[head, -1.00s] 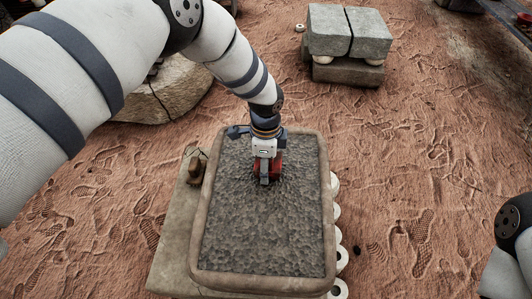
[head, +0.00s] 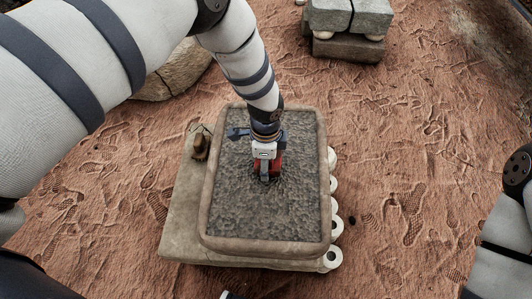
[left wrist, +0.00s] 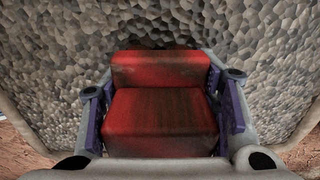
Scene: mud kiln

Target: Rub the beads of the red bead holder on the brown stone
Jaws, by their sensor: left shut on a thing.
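The brown stone (head: 290,215) is a rectangular slab with a rough grey-brown top and a smooth raised rim. The red bead holder (head: 276,163) is at the middle of its top, partly hidden by my gripper. In the left wrist view the red bead holder (left wrist: 160,120) fills the space between the fingers, with the rough stone top (left wrist: 265,45) just beyond it. My left gripper (head: 266,178) points down and is shut on the holder, low over the stone. The beads are hidden, so I cannot tell if they touch the stone.
The stone rests on a pale base slab (head: 180,225). A small brown object (head: 200,145) stands on its left edge. Several white rings (head: 332,258) line its right side. Grey blocks (head: 345,25) stand at the back.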

